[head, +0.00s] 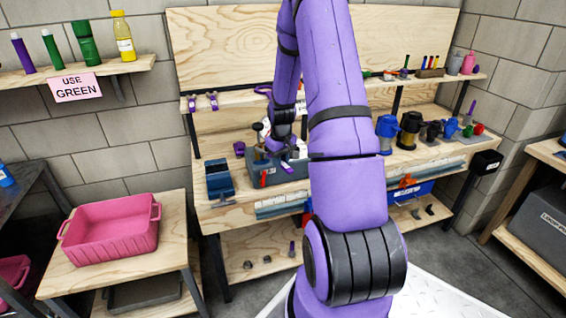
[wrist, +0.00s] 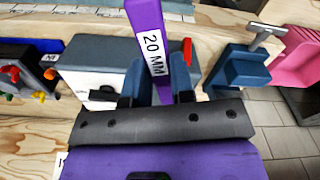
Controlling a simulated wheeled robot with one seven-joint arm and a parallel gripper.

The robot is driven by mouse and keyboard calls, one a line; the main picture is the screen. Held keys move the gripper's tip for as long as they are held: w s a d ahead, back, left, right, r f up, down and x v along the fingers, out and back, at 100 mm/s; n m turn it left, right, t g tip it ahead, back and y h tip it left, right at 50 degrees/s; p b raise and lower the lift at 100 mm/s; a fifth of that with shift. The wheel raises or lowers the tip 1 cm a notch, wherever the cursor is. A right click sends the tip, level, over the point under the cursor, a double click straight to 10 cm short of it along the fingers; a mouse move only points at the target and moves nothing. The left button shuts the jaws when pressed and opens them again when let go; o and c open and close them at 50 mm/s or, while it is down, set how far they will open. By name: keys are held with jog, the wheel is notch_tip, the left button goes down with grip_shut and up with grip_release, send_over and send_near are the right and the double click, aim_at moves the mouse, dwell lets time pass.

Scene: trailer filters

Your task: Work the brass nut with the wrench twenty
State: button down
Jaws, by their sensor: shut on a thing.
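A purple wrench with a white "20 MM" label (wrist: 153,42) stands out between my fingers in the wrist view. My gripper (wrist: 158,92) is shut on it; the wrench's far end runs out of the top of the picture. In the head view my gripper (head: 284,146) is over the workbench, at a grey-blue box (head: 264,178) with a red mark on its front. My arm and gripper hide much of that spot. I cannot make out the brass nut in either view.
A blue vise (head: 219,180) stands left of the box on the bench (head: 235,216). Several blue, black and red fittings stand to the right. A pink tray (head: 112,228) sits on a side table. A "USE GREEN" sign (head: 76,87) hangs under the wall shelf with bottles.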

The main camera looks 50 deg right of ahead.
jog(key=shift+w+d, duration=0.25)
jog(key=shift+w, duration=0.85)
